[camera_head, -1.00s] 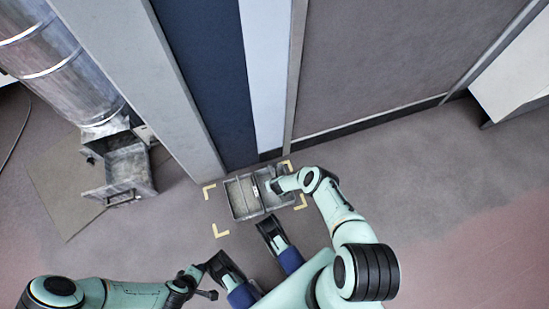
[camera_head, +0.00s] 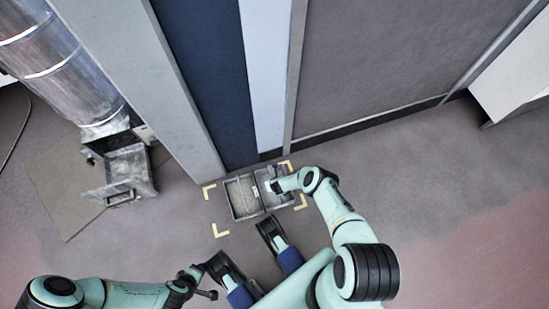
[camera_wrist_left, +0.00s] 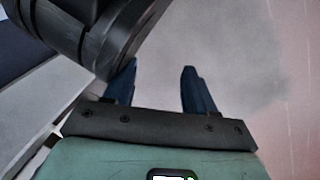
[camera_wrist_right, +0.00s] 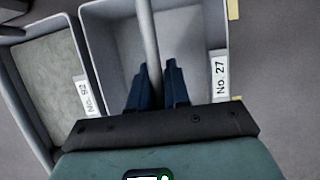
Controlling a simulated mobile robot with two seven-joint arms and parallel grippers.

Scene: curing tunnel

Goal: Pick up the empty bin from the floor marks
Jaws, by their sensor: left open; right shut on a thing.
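The empty grey bin (camera_wrist_right: 190,35), labelled No. 27, is inside yellow floor marks; it also shows in the head view (camera_head: 265,196). A bar handle (camera_wrist_right: 148,35) crosses over it. My right gripper (camera_wrist_right: 157,68) is shut on this bar, with the bin's bare inside below. Whether the bin is clear of the floor, I cannot tell. A second bin (camera_wrist_right: 12,32) beside it, on the left in the head view (camera_head: 240,197), holds grey material. My left gripper (camera_wrist_left: 160,70) is open and empty, away from the bins.
Yellow corner marks (camera_head: 220,230) surround the two bins. A wall panel (camera_head: 210,80) stands right behind them. A metal duct (camera_head: 65,60) with an open drawer (camera_head: 125,168) is at the left. A white cabinet (camera_head: 515,75) is at far right. Floor right of the bins is clear.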

